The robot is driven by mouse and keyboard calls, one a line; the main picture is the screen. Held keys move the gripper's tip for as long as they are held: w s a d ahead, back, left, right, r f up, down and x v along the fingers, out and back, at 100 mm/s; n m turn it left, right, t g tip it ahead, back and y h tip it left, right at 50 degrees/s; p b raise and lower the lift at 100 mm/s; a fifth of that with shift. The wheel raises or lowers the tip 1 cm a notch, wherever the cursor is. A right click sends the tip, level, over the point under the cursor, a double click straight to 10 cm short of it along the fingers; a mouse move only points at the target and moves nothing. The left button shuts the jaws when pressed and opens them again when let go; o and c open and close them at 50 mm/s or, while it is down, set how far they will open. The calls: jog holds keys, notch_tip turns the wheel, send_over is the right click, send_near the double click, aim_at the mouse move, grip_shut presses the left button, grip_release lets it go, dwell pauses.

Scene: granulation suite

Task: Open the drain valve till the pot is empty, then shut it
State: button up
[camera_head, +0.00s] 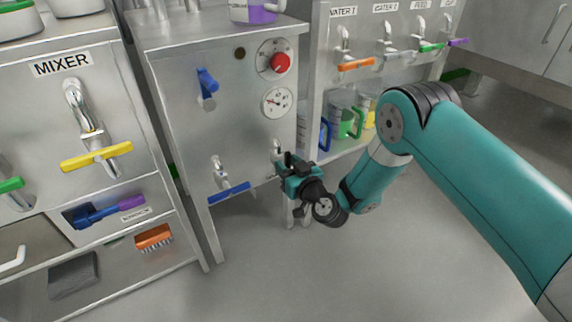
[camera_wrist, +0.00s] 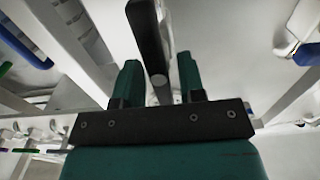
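A steel cabinet (camera_head: 180,130) stands in the middle of the head view. Its front carries a tap with a blue lever (camera_head: 229,192) low on the left and another tap (camera_head: 277,147) low on the right. The pot's inside and level are not visible, and no label here tells me which tap is the drain valve. My gripper (camera_head: 289,163) is at the right tap and hides its lower part. In the wrist view, a dark bar-shaped handle (camera_wrist: 148,35) reaches between the two teal fingers of my gripper (camera_wrist: 158,75). The fingers are apart, with gaps beside the bar.
Above are a blue turned handle (camera_head: 207,82), a red knob (camera_head: 281,63) and a dial gauge (camera_head: 277,102). Mugs (camera_head: 345,118) stand on a shelf to the right, under several water taps. The mixer tap's yellow lever (camera_head: 97,157) is left. The floor below is clear.

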grip_shut()
jog(key=m, duration=0.4)
jog(key=shift+w+d+m+p, duration=0.15)
jog(key=shift+m+p, duration=0.15)
jog(key=shift+m, duration=0.1)
jog(key=shift+w+d+f+m+p, duration=0.15)
jog(key=shift+m+p, duration=0.3)
jog(key=shift+m, duration=1.7)
jog(key=shift+w+d+f+m+p, duration=0.15)
jog(key=shift+m+p, duration=0.25)
jog(key=shift+m, duration=1.8)
jog(key=shift+d+f+m+p, duration=0.15)
jog(key=shift+m+p, duration=0.3)
jog(key=shift+m, duration=1.7)
jog(key=shift+a, duration=0.1)
